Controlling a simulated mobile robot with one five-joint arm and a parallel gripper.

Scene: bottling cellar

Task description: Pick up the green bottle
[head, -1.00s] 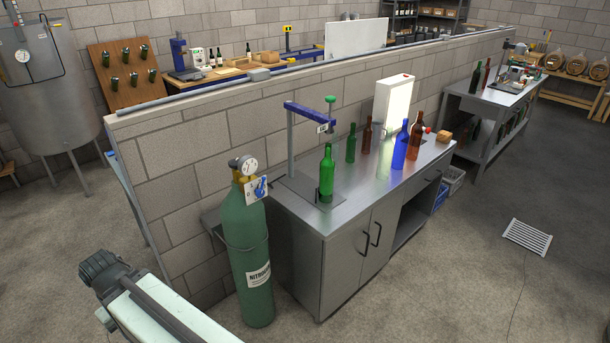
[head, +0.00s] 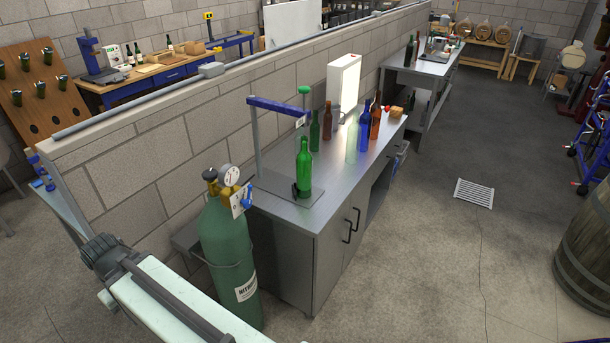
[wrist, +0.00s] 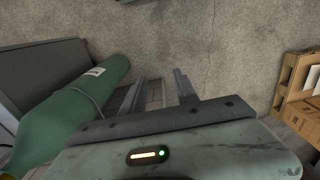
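A bright green bottle (head: 304,170) stands upright on the near end of the steel counter (head: 330,178), under a blue-armed corking stand (head: 276,107). A darker green bottle (head: 314,134) stands behind it, next to a brown bottle (head: 327,120). In the wrist view my gripper (wrist: 157,82) points down at the concrete floor with its two fingers apart and nothing between them.
A green nitrogen cylinder (head: 228,265) stands at the counter's near end and lies left of my fingers in the wrist view (wrist: 75,105). Blue and brown bottles and a lit panel (head: 345,82) occupy the counter farther back.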

